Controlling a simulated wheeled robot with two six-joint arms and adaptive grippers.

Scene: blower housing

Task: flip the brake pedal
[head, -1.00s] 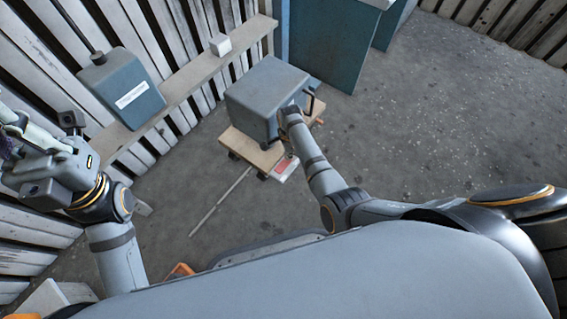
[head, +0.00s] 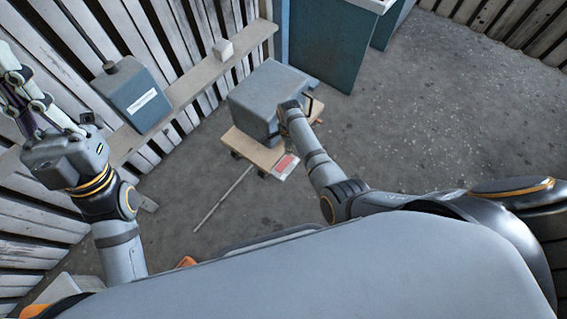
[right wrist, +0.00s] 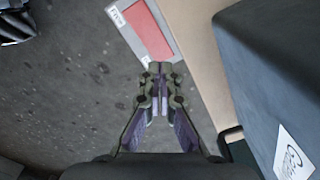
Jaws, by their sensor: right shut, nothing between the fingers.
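The brake pedal appears as a red pad on a grey lettered plate (head: 286,166) at the front right corner of the wooden dolly (head: 262,153). It also shows at the top of the right wrist view as a red pad (right wrist: 151,29). My right gripper (right wrist: 159,70) is shut and empty, its fingertips appearing just below the plate's lower edge in that view; I cannot tell whether they touch.
A grey box-shaped housing (head: 262,98) with a handle sits on the dolly, close to my right wrist. A pale rod (head: 222,199) lies on the floor. A shelf with a grey canister (head: 133,93) lines the slatted wall. Floor at the right is clear.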

